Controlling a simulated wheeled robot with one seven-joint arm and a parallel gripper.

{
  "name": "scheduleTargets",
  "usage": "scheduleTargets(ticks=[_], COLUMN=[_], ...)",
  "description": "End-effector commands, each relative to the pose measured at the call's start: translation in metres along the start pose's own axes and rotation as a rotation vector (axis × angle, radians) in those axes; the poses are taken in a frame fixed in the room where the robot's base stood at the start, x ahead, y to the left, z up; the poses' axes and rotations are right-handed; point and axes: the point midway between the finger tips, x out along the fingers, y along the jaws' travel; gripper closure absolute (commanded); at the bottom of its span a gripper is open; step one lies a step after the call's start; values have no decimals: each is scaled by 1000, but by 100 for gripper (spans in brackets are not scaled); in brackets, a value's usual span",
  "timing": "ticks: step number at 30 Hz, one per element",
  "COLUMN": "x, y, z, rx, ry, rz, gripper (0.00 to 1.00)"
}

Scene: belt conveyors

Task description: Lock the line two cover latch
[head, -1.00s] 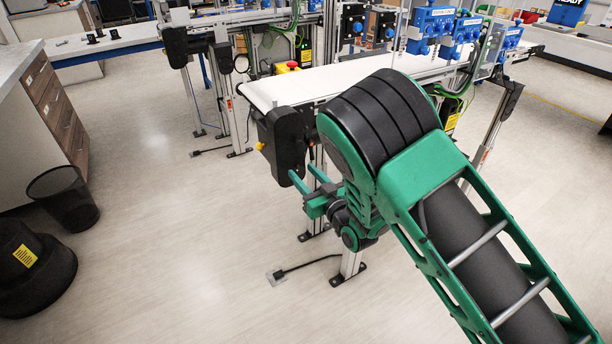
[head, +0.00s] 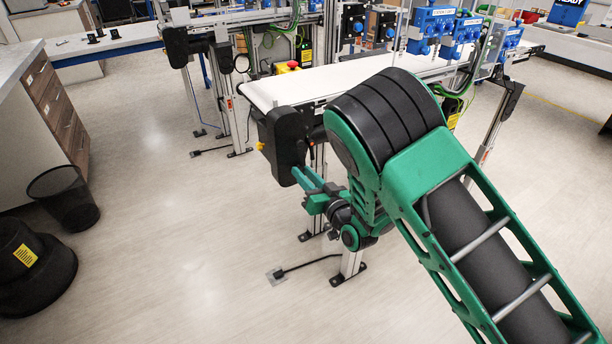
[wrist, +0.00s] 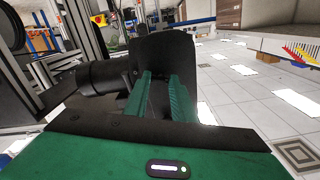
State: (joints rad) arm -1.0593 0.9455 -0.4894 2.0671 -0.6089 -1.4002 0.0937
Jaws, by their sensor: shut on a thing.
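The fingers are shut on a small part there, which I take to be the cover latch. The fingers and cover hide the latch, so its position does not show.
The front conveyor's white belt (head: 340,82) runs to the back right, with a red and yellow stop button (head: 287,66) beside it. Conveyor legs stand close behind my gripper. A wire bin (head: 64,198) stands at left. The floor between is clear.

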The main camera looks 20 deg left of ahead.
Motion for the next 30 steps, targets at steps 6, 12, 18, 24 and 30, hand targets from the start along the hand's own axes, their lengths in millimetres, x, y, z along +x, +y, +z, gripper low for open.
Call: scheduleTargets(ticks=[6, 12, 18, 24, 30], x=[0, 0, 0, 1, 1], y=[5, 6, 6, 6, 7], z=[-2, -2, -2, -3, -3], rx=[200, 391, 582, 772, 952], ry=[3, 5, 6, 9, 9], rz=[7, 7, 7, 7, 7], gripper=[99, 99, 99, 99, 99])
